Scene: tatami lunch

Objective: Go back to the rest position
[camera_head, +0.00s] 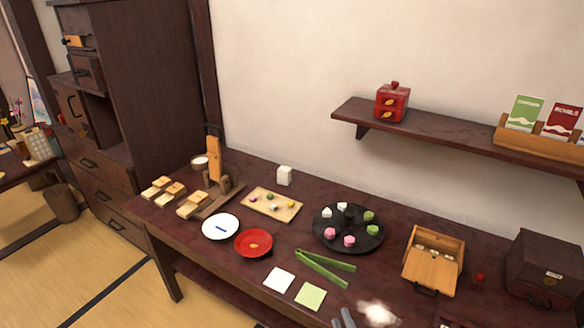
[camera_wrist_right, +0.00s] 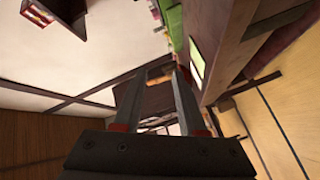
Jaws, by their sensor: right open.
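My right gripper (camera_head: 343,319) shows only as grey fingertips at the bottom edge of the head view, in front of the table (camera_head: 200,262). In the right wrist view the gripper (camera_wrist_right: 168,78) has its two fingers apart with nothing held between them. The wrist camera looks sideways along the table edge, with the wall and shelf underside also in view. My left gripper is in neither view.
Green tongs (camera_head: 322,268), a white square (camera_head: 279,279) and a pale green square (camera_head: 310,296) lie near the right gripper. Behind are a red plate (camera_head: 253,243), a black round tray (camera_head: 348,245) and a wooden box (camera_head: 433,260). A wall shelf (camera_head: 450,139) overhangs the back.

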